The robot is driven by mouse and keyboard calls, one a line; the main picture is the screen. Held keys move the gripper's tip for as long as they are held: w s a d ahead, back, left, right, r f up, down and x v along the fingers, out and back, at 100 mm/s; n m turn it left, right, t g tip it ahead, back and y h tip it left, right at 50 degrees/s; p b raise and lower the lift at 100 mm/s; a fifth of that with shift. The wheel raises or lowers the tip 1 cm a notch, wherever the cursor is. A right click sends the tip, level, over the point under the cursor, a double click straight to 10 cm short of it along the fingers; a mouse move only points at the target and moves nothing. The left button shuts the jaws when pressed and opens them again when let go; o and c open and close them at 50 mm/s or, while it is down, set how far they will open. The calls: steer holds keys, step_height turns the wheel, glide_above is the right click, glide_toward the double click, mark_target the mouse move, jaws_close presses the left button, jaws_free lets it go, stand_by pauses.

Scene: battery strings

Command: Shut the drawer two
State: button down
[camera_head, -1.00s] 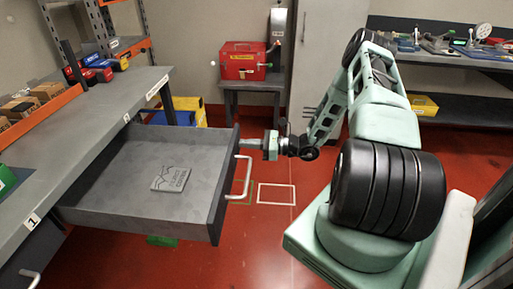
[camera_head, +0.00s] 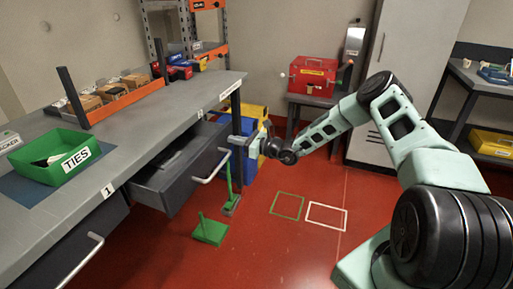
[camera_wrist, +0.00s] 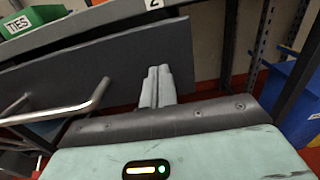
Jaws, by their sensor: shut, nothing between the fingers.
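Drawer two (camera_head: 190,170) hangs partly open under the grey workbench, below the label 2 (camera_head: 200,113). Its dark front and pale bar handle (camera_head: 212,168) face the aisle, and part of its grey inside shows. My gripper (camera_head: 236,142) is shut and empty at the far end of the drawer front, beyond the handle. In the wrist view, the closed fingers (camera_wrist: 158,84) point at the dark drawer front (camera_wrist: 110,72), right of the handle (camera_wrist: 75,112). I cannot tell whether the fingertips touch it.
Drawer one's handle (camera_head: 80,262) is at the near left. A green TIES bin (camera_head: 62,157) sits on the bench. A bench leg (camera_head: 236,112) and blue and yellow bins (camera_head: 250,130) stand close to my gripper.

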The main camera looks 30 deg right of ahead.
steer(key=b+x, duration=0.3)
steer(key=x, duration=0.9)
steer(key=shift+f, duration=0.15)
steer(key=shift+w+a+b, duration=0.15)
steer(key=shift+w+b, duration=0.05)
steer(key=shift+b, duration=0.15)
steer(key=shift+w+a+r, duration=0.15)
steer(key=shift+r, duration=0.15)
steer(key=shift+r, duration=0.15)
